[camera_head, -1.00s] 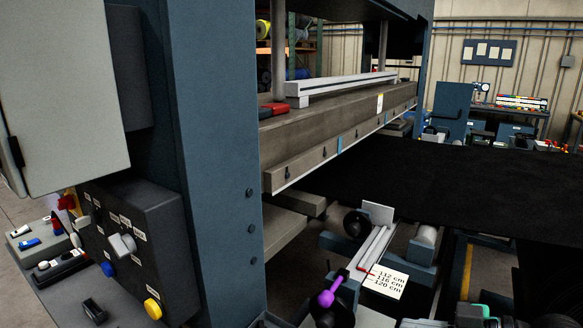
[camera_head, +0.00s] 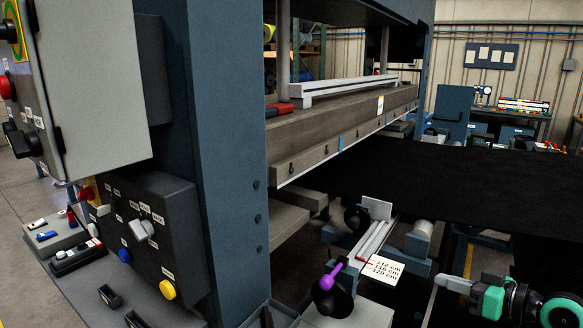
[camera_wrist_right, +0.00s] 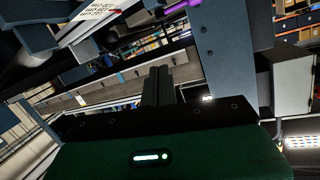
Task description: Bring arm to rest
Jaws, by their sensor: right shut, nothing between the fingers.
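My right gripper (camera_head: 441,281) comes in at the lower right of the head view, with a green and black arm behind it. Its fingers point left and lie together, empty, in open air to the right of the measure card (camera_head: 382,268). In the right wrist view the two dark fingers (camera_wrist_right: 157,85) stand side by side, shut, with nothing between them. The press beam (camera_head: 345,125) is beyond the gripper, apart from it. My left gripper is in neither view.
A control box (camera_head: 150,235) with a yellow button (camera_head: 168,290) and a grey cabinet (camera_head: 95,80) stand at the left beside the blue press column (camera_head: 220,150). A black belt (camera_head: 440,190) spans the right. A purple-handled part (camera_head: 329,276) sits at the lower middle.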

